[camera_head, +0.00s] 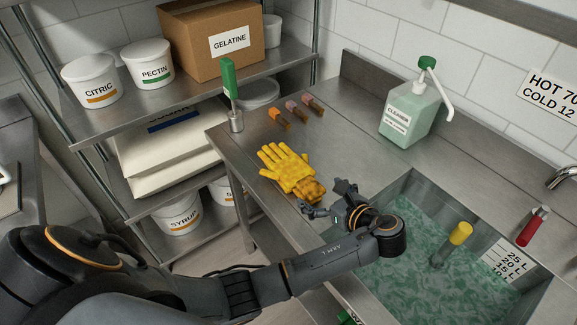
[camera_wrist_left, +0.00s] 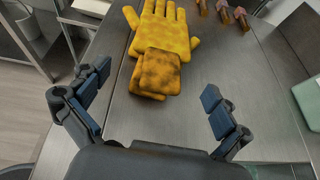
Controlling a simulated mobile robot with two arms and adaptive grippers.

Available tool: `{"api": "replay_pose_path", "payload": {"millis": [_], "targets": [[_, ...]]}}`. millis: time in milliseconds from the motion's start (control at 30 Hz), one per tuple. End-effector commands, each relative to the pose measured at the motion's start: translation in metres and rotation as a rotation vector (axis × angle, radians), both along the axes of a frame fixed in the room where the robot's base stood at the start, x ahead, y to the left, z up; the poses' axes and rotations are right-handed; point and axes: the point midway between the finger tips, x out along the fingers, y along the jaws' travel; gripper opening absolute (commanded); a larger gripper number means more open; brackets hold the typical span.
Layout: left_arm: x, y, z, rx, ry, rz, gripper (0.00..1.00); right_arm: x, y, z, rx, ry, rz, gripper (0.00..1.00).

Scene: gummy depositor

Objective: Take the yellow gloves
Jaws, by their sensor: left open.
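The yellow gloves (camera_head: 287,167) lie flat, one over the other, on the steel counter left of the sink. Their cuffs look browner than the fingers and point toward my gripper. My left gripper (camera_head: 327,200) is open and empty just in front of the cuffs, above the counter. In the left wrist view the gloves (camera_wrist_left: 160,45) lie ahead, between and beyond the two open fingers (camera_wrist_left: 152,98), with the fingers of the gloves pointing away. The jaws do not touch them. My right gripper is not in view.
A sink (camera_head: 405,185) of greenish water is right of the gripper, with a yellow-topped tool (camera_head: 460,234) in it. Shelves (camera_head: 110,127) stand left.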

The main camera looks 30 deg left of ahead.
Motion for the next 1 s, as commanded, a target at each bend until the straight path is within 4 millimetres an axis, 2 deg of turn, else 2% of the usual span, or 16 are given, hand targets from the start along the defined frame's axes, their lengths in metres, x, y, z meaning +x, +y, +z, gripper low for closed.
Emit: {"api": "replay_pose_path", "payload": {"millis": [33, 167, 333, 467, 600, 900, 933, 1000], "targets": [[0.003, 0.008, -0.002, 0.004, 0.001, 0.002, 1.0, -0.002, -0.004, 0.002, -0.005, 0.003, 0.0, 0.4], [0.009, 0.02, -0.008, 0.001, 0.0, 0.002, 1.0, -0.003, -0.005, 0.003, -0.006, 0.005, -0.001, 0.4], [0.014, 0.03, -0.01, 0.003, -0.001, 0.002, 1.0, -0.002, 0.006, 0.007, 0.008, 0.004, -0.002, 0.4], [0.024, 0.047, -0.014, 0.003, 0.0, 0.003, 1.0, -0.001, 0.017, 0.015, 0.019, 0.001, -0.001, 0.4], [0.031, 0.062, -0.022, 0.003, 0.0, 0.003, 1.0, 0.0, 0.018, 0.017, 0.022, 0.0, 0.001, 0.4], [0.034, 0.067, -0.026, 0.0, -0.001, 0.0, 1.0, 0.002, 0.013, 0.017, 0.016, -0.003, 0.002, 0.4], [0.034, 0.067, -0.026, 0.0, -0.001, 0.0, 0.98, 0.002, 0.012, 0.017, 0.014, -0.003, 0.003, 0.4], [0.034, 0.067, -0.026, 0.001, -0.001, 0.0, 0.84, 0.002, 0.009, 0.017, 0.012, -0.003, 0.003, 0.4]]}}
